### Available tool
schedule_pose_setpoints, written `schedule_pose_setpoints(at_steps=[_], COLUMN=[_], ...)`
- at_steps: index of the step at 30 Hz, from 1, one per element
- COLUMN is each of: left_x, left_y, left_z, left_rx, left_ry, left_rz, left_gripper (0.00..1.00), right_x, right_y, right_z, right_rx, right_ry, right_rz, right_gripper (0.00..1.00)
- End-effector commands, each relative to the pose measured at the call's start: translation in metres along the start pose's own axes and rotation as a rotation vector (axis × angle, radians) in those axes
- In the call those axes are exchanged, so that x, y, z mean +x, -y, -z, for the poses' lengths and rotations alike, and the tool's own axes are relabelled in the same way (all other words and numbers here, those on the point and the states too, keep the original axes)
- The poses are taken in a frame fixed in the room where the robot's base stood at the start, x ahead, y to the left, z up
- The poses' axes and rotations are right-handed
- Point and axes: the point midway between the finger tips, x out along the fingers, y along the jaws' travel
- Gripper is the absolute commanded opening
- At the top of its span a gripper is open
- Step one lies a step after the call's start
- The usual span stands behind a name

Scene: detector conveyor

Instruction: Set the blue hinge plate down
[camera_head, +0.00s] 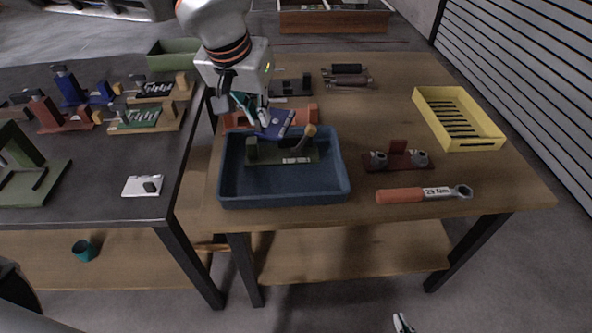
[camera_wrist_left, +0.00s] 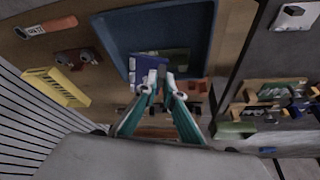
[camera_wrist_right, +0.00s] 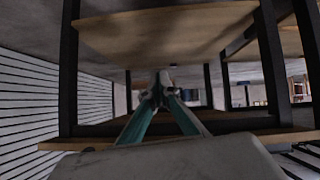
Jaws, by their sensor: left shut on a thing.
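The blue hinge plate (camera_head: 279,123) is in the jaws of my left gripper (camera_head: 264,119), at the back rim of the blue tray (camera_head: 284,203). My left gripper is shut on one edge of it. In the left wrist view the plate (camera_wrist_left: 148,64) overlaps the tray and partly covers the green plate inside. I cannot tell whether it touches anything below. My right gripper (camera_head: 403,323) is low at the bottom of the head view, far from the table. In the right wrist view its fingertips (camera_wrist_right: 161,88) meet with nothing between them.
A green plate (camera_head: 282,157) with a wooden-handled part lies in the tray. An orange-red piece (camera_head: 238,118) lies just behind the tray. A dark red plate (camera_head: 398,162), a wrench (camera_head: 424,194) and a yellow crate (camera_head: 490,143) are to the right. The wood between tray and crate is partly clear.

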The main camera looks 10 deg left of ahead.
Motion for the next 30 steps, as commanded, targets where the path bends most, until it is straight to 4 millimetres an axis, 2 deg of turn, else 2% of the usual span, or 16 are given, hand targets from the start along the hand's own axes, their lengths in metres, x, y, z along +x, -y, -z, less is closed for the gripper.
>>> schedule_pose_setpoints(at_steps=[5,8,15,24,30], left_x=[-0.002,0.005,0.055,0.119,0.141], left_y=[0.001,0.001,0.001,0.001,0.002], left_z=[0.001,-0.002,-0.024,-0.051,-0.059], left_rx=[0.03,0.037,0.038,0.037,0.035], left_ry=[0.0,0.002,0.007,0.005,0.002], left_rz=[-0.013,-0.015,-0.016,-0.016,-0.015], left_gripper=[0.0,0.0,0.0,0.0,0.0], right_x=[0.0,0.0,0.003,0.006,0.008], right_y=[0.0,0.001,0.003,0.002,0.0], right_z=[0.0,-0.002,-0.01,-0.011,-0.012], right_rx=[0.0,0.001,0.002,-0.005,-0.01], right_ry=[0.001,0.002,0.008,0.005,0.005], right_rz=[0.001,0.001,0.003,-0.001,-0.005], right_gripper=[0.0,0.0,0.0,0.0,0.0])
